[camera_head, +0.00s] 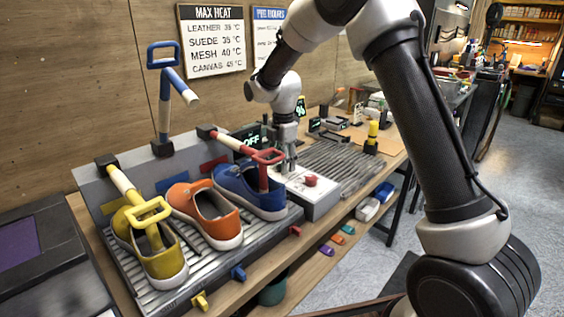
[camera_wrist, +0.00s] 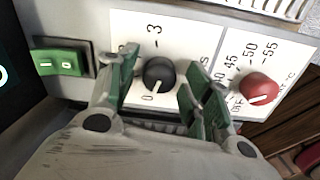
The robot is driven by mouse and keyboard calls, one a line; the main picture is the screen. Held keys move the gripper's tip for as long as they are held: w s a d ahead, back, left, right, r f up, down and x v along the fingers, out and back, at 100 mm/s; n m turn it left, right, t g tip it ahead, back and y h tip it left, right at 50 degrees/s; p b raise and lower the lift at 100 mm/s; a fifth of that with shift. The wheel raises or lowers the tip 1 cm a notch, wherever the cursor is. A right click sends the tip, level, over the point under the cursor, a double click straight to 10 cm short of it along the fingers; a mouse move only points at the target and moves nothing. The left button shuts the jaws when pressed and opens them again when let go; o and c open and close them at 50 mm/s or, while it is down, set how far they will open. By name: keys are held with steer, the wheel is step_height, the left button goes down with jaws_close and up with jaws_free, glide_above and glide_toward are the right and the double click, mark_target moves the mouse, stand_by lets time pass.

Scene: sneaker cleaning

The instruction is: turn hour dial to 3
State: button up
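The hour dial (camera_wrist: 158,72) is a round black knob on a white plate in the wrist view. Its white pointer line is at the lower edge, toward the printed 0; a printed 3 stands above the dial. My gripper (camera_wrist: 162,85) is open, its green-padded fingers on either side of the dial; I see gaps and cannot tell any contact. In the head view my gripper (camera_head: 287,160) points down at the control box (camera_head: 322,204), behind the blue shoe, and the dial is hidden there.
A red temperature knob (camera_wrist: 258,88) sits right of the dial, near my right finger; it also shows in the head view (camera_head: 310,181). A green rocker switch (camera_wrist: 62,63) is left of it. A blue shoe (camera_head: 248,192) and red clamp handle (camera_head: 262,157) stand close by.

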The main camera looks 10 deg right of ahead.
steer(key=c, duration=0.8)
